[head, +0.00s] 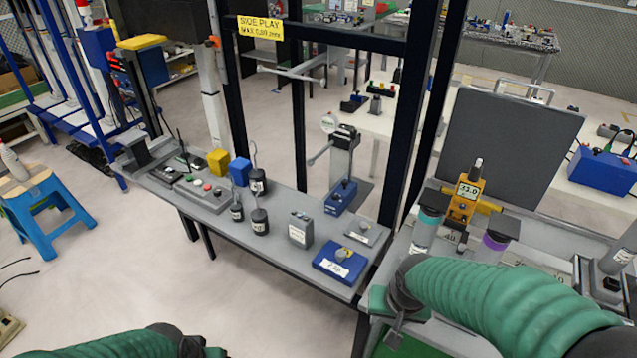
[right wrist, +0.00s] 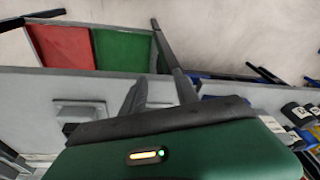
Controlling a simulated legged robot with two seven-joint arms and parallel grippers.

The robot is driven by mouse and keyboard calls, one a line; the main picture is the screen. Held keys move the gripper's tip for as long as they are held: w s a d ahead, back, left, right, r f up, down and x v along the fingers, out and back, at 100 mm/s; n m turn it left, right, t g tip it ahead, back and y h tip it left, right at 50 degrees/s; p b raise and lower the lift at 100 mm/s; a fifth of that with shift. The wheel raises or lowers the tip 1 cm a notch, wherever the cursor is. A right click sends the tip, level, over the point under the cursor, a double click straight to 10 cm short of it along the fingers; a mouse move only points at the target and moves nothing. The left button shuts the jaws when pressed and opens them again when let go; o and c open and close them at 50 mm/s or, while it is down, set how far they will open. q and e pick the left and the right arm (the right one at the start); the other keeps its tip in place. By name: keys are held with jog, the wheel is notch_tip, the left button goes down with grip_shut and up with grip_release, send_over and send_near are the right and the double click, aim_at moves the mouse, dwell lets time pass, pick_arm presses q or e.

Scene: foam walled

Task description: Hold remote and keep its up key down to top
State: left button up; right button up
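My left gripper (head: 212,351) is at the bottom edge, mostly cut off.
A grey bench (head: 270,240) carries weights, a blue box (head: 340,262) and small devices. A black frame with a yellow sign (head: 260,27) rises behind it. A dark upright panel (head: 510,150) stands behind the yellow unit. A blue stool (head: 45,205) is at left. Red (right wrist: 60,45) and green (right wrist: 122,50) panels lie beyond my right fingers.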

jog(key=shift+m, duration=0.9)
jog(key=w, duration=0.1)
jog(key=w+r, duration=0.1)
jog(key=w, duration=0.2)
jog(key=shift+a+r, duration=0.25)
jog(key=shift+r, duration=0.15)
pick_arm(q)
jog(key=w+a+m+t, duration=0.1)
jog(key=w+t, duration=0.3)
jog(key=w, duration=0.5)
jog(key=m+t+h, duration=0.7)
jog(key=t+h, duration=0.1)
jog(key=h, duration=0.3)
send_near(297, 232)
jog(key=x, duration=1)
jog(key=shift+w+d, duration=0.15)
jog(key=shift+w, duration=0.1)
jog(key=c, duration=1.6)
pick_arm(e)
jog(key=w+a+r+m+y, duration=0.1)
jog(key=w+a+r+m, duration=0.5)
jog(key=w+m, duration=0.3)
jog(key=w+a+r+m+y, duration=0.2)
jog(key=w+a+r+m, duration=0.3)
jog(key=w+r+m, duration=0.4)
jog(key=shift+w+a+m+g, duration=0.4)
jog(key=shift+w, duration=0.4)
grip_shut()
